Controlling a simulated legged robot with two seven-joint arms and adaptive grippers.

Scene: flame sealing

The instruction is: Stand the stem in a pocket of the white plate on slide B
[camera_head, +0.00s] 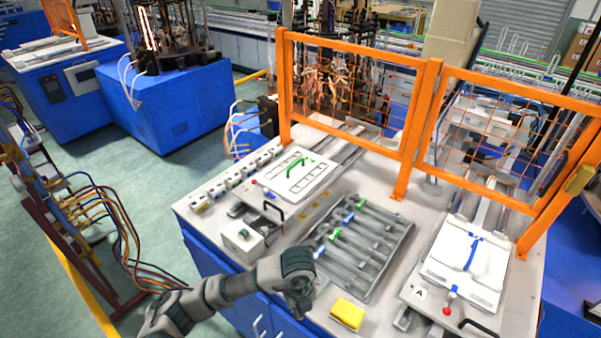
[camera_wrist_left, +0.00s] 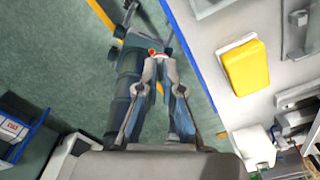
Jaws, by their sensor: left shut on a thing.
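My left gripper (camera_head: 301,304) is in front of the table edge, below the grey tray in the head view. In the left wrist view its fingers (camera_wrist_left: 155,58) close together on a small thing with a red-orange end, which I take to be the stem (camera_wrist_left: 153,52); most of it is hidden. The white plate (camera_head: 318,181) with a green handle-like part lies on the left slide, away from the gripper. Another white plate (camera_head: 490,262) with a blue part lies on the right slide, marked A. No B mark is readable. My right gripper is not in view.
The grey tray (camera_head: 398,245) holds several long pieces with blue and green ends between the two slides. A yellow block (camera_head: 347,314) lies near the front edge; a white box (camera_head: 242,240) stands left of the tray. Orange fence posts (camera_head: 411,135) rise behind.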

